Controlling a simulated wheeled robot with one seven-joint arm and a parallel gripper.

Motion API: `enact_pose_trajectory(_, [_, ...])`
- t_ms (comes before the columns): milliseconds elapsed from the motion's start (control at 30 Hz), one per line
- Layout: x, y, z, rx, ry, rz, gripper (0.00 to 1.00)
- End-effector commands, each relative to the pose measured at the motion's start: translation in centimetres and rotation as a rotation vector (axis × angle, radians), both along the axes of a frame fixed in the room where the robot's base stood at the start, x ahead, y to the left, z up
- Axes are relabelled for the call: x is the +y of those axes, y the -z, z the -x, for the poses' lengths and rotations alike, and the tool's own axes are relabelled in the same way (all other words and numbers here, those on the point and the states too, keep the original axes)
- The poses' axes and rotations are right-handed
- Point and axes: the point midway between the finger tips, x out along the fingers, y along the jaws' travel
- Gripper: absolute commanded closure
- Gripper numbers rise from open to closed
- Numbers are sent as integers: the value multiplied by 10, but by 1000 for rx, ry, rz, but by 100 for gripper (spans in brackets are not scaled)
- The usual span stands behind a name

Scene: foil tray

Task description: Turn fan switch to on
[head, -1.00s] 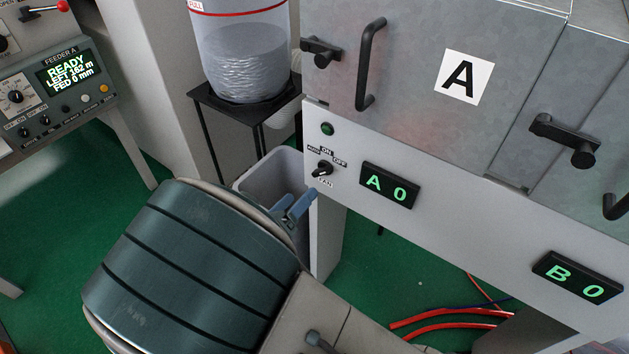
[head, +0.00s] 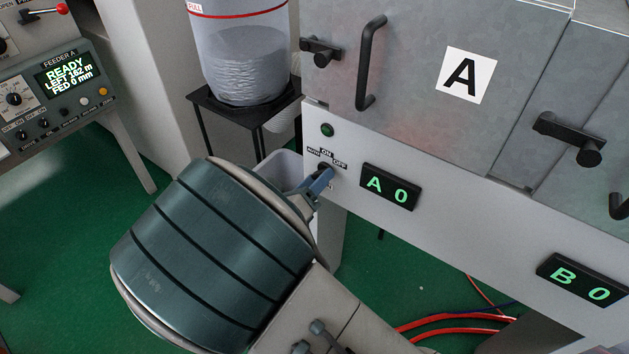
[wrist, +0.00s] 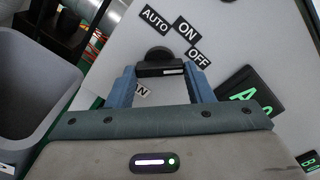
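The fan switch is a black rotary knob (wrist: 157,57) on the light grey panel, with AUTO, ON and OFF labels around it. In the wrist view its grip bar lies crosswise, with a pale mark at the right end, on the OFF side. My gripper (wrist: 160,74) has its two blue fingers apart, one at each side of the knob; I cannot tell whether they touch it. In the head view my gripper (head: 320,181) is at the panel and mostly hides the knob and the FAN label.
A green indicator (head: 327,130) sits above the switch. The A 0 display (head: 390,187) is close to its right. A door handle (head: 370,62) juts out above. A grey bin (wrist: 38,95) stands left of my gripper. A clear hopper (head: 243,55) stands behind.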

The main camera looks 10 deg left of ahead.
Motion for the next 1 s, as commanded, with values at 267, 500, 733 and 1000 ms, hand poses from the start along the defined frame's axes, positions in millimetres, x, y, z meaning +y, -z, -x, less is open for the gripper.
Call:
enact_pose_trajectory(267, [0, 0, 0, -9, 0, -25, 76])
enact_pose_trajectory(500, [0, 0, 0, -53, 0, -135, 76])
enact_pose_trajectory(733, [0, 1, 0, -125, 1, -311, 76])
enact_pose_trajectory(1000, [1, 2, 0, -209, 0, -514, 76])
